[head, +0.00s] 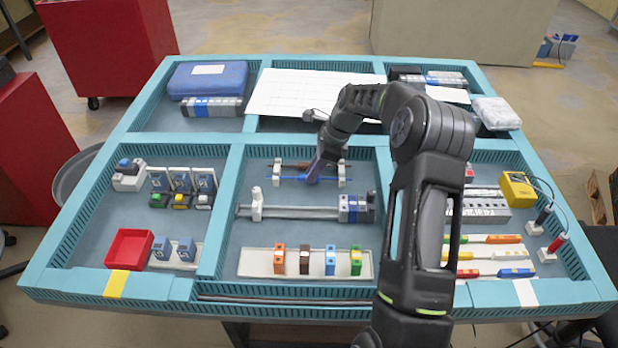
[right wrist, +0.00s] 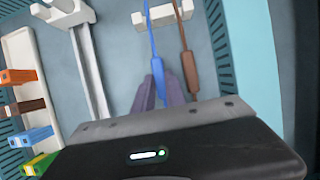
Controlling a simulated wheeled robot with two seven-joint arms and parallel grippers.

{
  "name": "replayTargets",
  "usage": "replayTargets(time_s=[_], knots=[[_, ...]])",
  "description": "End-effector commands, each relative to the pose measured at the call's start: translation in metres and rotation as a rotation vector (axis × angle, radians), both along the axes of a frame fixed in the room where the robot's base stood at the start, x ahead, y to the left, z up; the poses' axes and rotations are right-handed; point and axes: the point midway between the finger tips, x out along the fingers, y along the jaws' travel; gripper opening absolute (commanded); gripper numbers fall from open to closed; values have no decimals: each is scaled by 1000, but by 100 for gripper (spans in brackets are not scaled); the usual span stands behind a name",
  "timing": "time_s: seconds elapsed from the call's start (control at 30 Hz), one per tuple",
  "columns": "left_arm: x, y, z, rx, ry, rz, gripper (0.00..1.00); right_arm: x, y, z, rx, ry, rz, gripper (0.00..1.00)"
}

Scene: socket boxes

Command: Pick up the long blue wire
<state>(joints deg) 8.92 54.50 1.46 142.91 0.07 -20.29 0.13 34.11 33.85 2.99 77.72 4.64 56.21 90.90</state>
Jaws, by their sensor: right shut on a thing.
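The long blue wire (head: 292,178) lies across two white holders (head: 277,173) in the middle compartment; it also shows in the right wrist view (right wrist: 154,42). A brown wire (right wrist: 187,52) runs beside it on the same holders. My right gripper (head: 314,174) reaches down from the right between the holders. In the right wrist view its fingers (right wrist: 166,90) are shut on the blue wire, with the brown wire just to the right. The wire still appears to rest on the holders. My left gripper is in neither view.
In front of the wires is a grey rail (head: 300,212) with a blue-grey block (head: 355,208). Nearer is a tray (head: 262,262) of coloured blocks. A red bin (head: 128,248) sits at left, a yellow meter (head: 517,190) at right. Teal walls divide the compartments.

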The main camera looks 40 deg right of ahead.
Motion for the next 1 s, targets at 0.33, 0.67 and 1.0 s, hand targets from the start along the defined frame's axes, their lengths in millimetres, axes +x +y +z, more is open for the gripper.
replayTargets(time_s=[0.33,0.67,1.0], knots=[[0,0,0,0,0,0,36,0,0,0,0,0,0,0],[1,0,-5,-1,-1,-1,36,1,0,29,-3,-4,0,0],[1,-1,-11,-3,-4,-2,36,1,0,91,-2,-3,1,0]])
